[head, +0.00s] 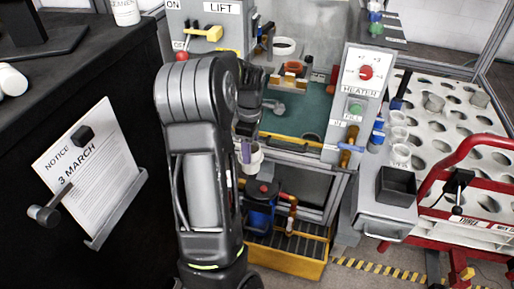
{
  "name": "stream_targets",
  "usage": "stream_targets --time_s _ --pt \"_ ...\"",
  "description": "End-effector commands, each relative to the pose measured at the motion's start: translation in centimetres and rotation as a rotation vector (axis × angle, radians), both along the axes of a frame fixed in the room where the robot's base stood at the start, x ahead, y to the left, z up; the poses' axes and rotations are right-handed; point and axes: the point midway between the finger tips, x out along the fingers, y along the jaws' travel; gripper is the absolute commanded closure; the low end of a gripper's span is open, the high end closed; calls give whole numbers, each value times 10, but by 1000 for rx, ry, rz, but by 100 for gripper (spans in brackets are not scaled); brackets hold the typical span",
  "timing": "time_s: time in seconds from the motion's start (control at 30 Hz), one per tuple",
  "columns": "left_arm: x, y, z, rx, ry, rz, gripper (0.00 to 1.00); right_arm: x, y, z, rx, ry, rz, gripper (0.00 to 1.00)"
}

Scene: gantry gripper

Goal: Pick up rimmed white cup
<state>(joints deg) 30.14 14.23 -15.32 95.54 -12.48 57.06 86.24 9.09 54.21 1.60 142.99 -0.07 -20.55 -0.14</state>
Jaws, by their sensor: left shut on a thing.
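My left arm rises in the middle of the head view and bends over at the top. Its gripper (247,150) points down in front of the green-floored basin and is shut on a rimmed white cup (255,162). The arm and fingers hide part of the cup. The cup is above the lower shelf with the blue pump. My right gripper is not in view.
Several small pale cups (401,155) stand right of the heater panel (361,75). A black open box (396,185) and a red-framed cart (470,165) are at right. A dark cabinet with a notice (90,170) is at left.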

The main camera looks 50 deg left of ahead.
Motion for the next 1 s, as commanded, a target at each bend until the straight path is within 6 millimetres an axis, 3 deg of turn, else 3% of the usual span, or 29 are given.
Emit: stream_targets --time_s 0.8,1.0 --pt "-1 1 0 0 0 -6 89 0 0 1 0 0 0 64" --pt "17 -20 -5 -4 4 -149 89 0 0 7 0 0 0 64"
